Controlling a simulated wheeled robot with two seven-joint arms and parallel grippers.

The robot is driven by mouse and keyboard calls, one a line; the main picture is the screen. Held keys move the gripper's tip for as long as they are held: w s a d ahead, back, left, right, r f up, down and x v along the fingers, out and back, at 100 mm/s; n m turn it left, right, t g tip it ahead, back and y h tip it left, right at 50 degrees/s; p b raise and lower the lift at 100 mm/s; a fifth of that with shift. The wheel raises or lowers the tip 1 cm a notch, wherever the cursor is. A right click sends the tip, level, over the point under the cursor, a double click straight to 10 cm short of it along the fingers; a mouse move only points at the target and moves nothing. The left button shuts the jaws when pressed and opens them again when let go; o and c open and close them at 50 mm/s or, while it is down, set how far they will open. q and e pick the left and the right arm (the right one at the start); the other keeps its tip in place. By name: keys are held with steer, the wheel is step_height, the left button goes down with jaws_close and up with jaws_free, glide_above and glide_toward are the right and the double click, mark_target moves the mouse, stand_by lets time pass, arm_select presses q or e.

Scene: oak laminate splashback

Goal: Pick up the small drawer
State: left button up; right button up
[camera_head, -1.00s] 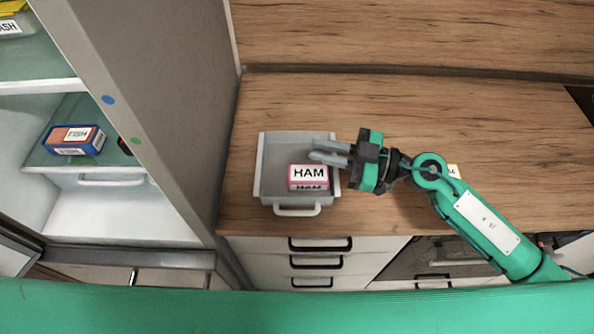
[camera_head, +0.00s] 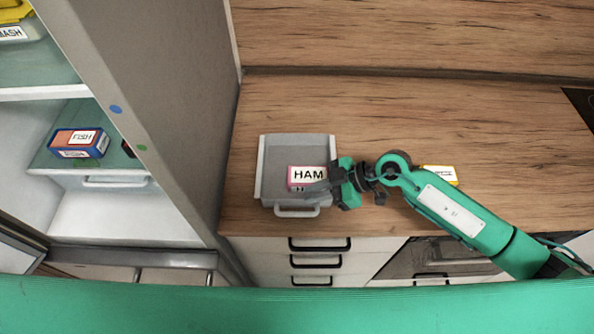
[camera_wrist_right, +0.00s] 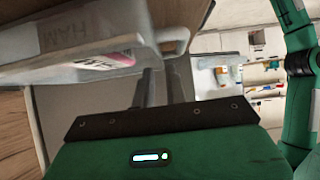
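The small drawer (camera_head: 275,150) is a grey open tray with a front handle (camera_head: 297,211), standing on the wooden counter. A box labelled HAM (camera_head: 308,174) lies inside it. My right gripper (camera_head: 317,190) is over the drawer's front right part, its fingers pointing left and hiding part of the box. In the right wrist view the drawer (camera_wrist_right: 95,68) fills the upper left, close beside the fingers (camera_wrist_right: 165,88), which stand apart with a gap and nothing clearly between them. Contact with the drawer cannot be told. My left gripper is not in view.
A yellow-and-white box (camera_head: 442,174) lies on the counter behind my right arm. On the left an open fridge holds a FISH box (camera_head: 79,142) on a shelf. The fridge's grey side wall (camera_head: 160,80) stands left of the drawer. The counter behind the drawer is clear.

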steer(key=shift+a+f+p, duration=0.25)
steer(key=shift+a+p, duration=0.15)
steer(key=shift+a, duration=0.1)
steer(key=p+x, duration=0.1)
steer(key=x, duration=0.2)
steer(key=shift+s+a+f, duration=0.1)
steer(key=shift+a+f, duration=0.1)
steer(key=shift+a, duration=0.05)
steer(key=shift+a+f, duration=0.2)
steer(key=shift+f, duration=0.1)
steer(key=shift+c, duration=0.4)
jaws_close()
steer(key=shift+r, duration=0.1)
